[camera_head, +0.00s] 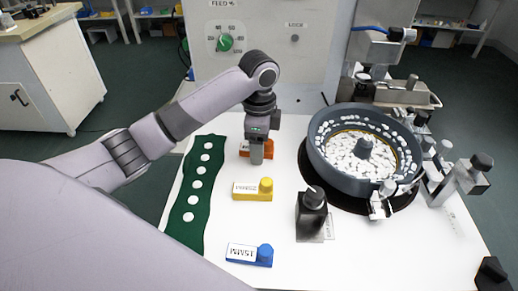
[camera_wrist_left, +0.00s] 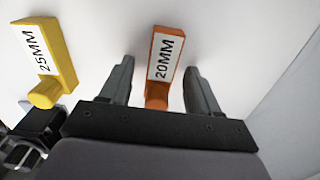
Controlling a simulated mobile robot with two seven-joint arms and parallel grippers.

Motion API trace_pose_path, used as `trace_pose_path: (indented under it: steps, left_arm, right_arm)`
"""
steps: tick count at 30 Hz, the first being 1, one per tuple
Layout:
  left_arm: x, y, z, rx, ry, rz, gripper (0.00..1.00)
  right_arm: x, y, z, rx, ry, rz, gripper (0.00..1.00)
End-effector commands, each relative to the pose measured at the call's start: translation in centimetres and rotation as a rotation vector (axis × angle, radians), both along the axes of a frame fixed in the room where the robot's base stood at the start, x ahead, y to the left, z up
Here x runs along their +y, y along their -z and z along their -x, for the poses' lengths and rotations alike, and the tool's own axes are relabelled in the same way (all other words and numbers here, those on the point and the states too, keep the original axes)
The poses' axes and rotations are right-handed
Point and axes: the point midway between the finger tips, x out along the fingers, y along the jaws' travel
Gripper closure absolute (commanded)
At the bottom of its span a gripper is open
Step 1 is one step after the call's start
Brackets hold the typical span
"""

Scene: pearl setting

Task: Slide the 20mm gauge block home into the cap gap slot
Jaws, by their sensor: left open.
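The orange 20MM gauge block (camera_head: 269,149) lies on the white table at the back, partly hidden behind my left gripper (camera_head: 257,158). In the left wrist view the 20MM block (camera_wrist_left: 163,55) shows its white label and round orange knob. My left gripper (camera_wrist_left: 159,66) is open, with one finger on each side of the block and visible space between. I cannot tell its exact height over the block. The cap gap slot cannot be picked out for sure; the bowl feeder (camera_head: 321,165) with its fittings stands at the right. My right gripper is not in view.
A yellow 25MM block (camera_head: 250,196) and a blue 15MM block (camera_head: 262,255) lie nearer the front. A green strip with white discs (camera_head: 181,238) is at the left. A dark upright fixture (camera_head: 311,214) stands mid-table. A panel with a green dial (camera_head: 257,70) rises behind.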

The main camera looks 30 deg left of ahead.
Motion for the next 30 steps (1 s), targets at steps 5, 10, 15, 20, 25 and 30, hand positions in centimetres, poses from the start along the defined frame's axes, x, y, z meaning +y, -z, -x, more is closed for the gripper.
trace_pose_path:
  steps: [5,10,15,20,25,30]
  left_arm:
    - [0.0,0.0,0.0,0.0,0.0,-0.001,0.55]
    - [0.0,0.0,0.0,0.001,0.0,-0.001,0.99]
    - [0.0,0.0,0.0,0.0,0.0,-0.001,0.99]
    - [0.0,-0.3,0.0,0.0,0.0,0.0,0.99]
    - [0.0,-1.7,0.0,-0.002,0.001,0.001,0.99]
    - [0.0,-5.1,-0.1,-0.004,0.001,-0.001,0.99]
  right_arm:
    - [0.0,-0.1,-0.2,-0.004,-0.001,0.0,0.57]
    - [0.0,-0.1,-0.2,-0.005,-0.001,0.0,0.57]
    - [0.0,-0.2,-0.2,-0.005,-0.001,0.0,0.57]
    - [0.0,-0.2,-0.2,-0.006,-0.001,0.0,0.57]
    - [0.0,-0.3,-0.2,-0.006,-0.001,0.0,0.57]
    - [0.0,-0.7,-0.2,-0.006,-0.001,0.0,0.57]
